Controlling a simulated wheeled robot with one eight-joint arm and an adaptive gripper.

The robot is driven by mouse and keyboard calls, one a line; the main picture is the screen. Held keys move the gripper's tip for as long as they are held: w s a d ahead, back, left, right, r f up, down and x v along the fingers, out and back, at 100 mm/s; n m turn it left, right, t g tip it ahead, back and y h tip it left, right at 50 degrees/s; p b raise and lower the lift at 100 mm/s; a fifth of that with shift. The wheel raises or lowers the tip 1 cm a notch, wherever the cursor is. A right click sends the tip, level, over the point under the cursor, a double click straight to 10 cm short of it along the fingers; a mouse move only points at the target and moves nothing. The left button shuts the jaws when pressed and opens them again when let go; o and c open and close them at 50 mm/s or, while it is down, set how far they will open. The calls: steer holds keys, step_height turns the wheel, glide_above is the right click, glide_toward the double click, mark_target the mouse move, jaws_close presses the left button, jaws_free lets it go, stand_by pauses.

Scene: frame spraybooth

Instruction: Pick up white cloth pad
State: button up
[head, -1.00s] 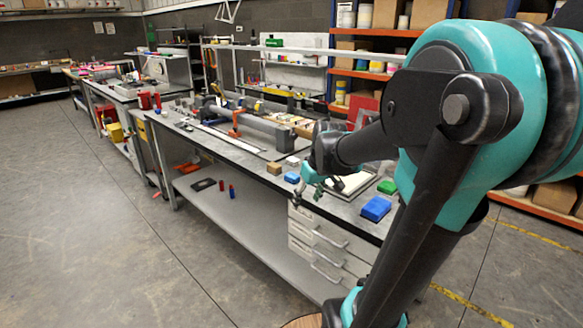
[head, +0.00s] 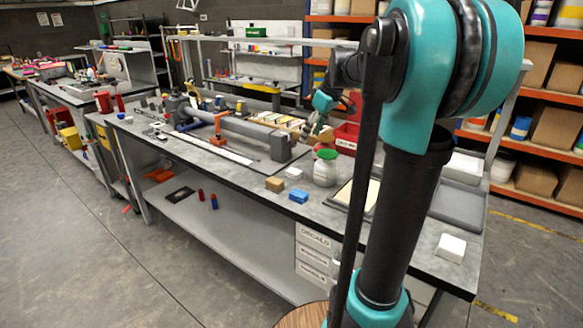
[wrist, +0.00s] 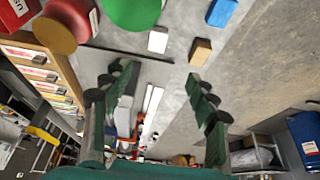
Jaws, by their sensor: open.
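A small white block-like pad (head: 293,173) lies on the workbench between a brown block and a jar; it also shows in the wrist view (wrist: 158,40), ahead of the fingers. A second white block (head: 451,247) sits near the bench's right front corner. I cannot tell by texture which is the cloth pad. In the wrist view my gripper (wrist: 155,82) is open, with nothing between the spread fingers.
A brown block (head: 274,184) and a blue block (head: 299,195) lie near the front edge. A green-lidded jar (head: 326,167) stands close to the white piece. A red bin (head: 346,136) is behind it. A long grey tube (head: 235,128) lies further left.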

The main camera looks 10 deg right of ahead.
glide_above(294, 171)
steer(key=s+d, duration=0.1)
steer(key=d, duration=0.1)
step_height(294, 171, down, 11)
steer(key=shift+s+a+r, duration=0.1)
steer(key=shift+a+r, duration=0.05)
steer(key=shift+x, duration=2.9)
steer(key=shift+s, duration=0.2)
steer(key=c, duration=0.9)
